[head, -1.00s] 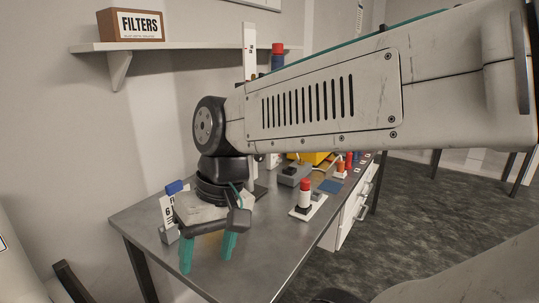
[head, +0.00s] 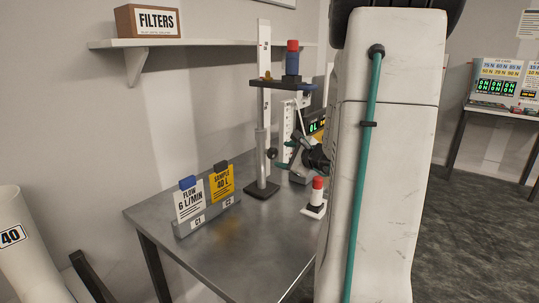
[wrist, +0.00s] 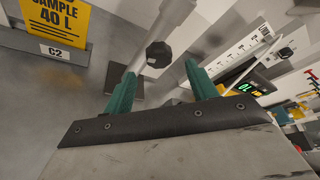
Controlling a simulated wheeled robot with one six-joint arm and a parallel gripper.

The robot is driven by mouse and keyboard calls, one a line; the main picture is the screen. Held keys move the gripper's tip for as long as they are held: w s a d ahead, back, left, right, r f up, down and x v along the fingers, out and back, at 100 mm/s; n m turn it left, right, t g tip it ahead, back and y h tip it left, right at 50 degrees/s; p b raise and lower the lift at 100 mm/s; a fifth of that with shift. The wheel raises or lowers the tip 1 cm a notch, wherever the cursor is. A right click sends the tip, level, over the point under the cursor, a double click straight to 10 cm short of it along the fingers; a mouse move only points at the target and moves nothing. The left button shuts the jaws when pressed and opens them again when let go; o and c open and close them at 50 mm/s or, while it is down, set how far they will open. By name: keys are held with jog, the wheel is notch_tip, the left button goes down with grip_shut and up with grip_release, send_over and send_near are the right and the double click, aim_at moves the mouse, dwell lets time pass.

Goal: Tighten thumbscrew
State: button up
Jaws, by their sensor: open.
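The thumbscrew is a black lobed knob (head: 271,153) on the side of the upright stand (head: 263,100), low on its grey post. In the wrist view the thumbscrew (wrist: 158,54) shows ahead, between the lines of the two teal fingers. My gripper (head: 286,155) is to the right of the thumbscrew, with its fingers towards the stand. In the wrist view my gripper (wrist: 160,78) is open, with nothing between its fingers. A gap seems to remain between fingertips and knob. The stand's dark base (head: 262,190) rests on the bench.
A holder (head: 208,215) with a white FLOW card and a yellow SAMPLE card stands at the bench's left. A red-topped white cylinder (head: 317,190) stands near the right edge. The dark arm (head: 284,85) on the stand carries a red-and-blue piece. The front of the bench (head: 240,255) is clear.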

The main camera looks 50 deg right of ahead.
aim_at(275, 154)
jog(key=x, duration=0.6)
jog(key=shift+w, duration=0.25)
jog(key=shift+c, duration=0.3)
jog(key=c, duration=0.9)
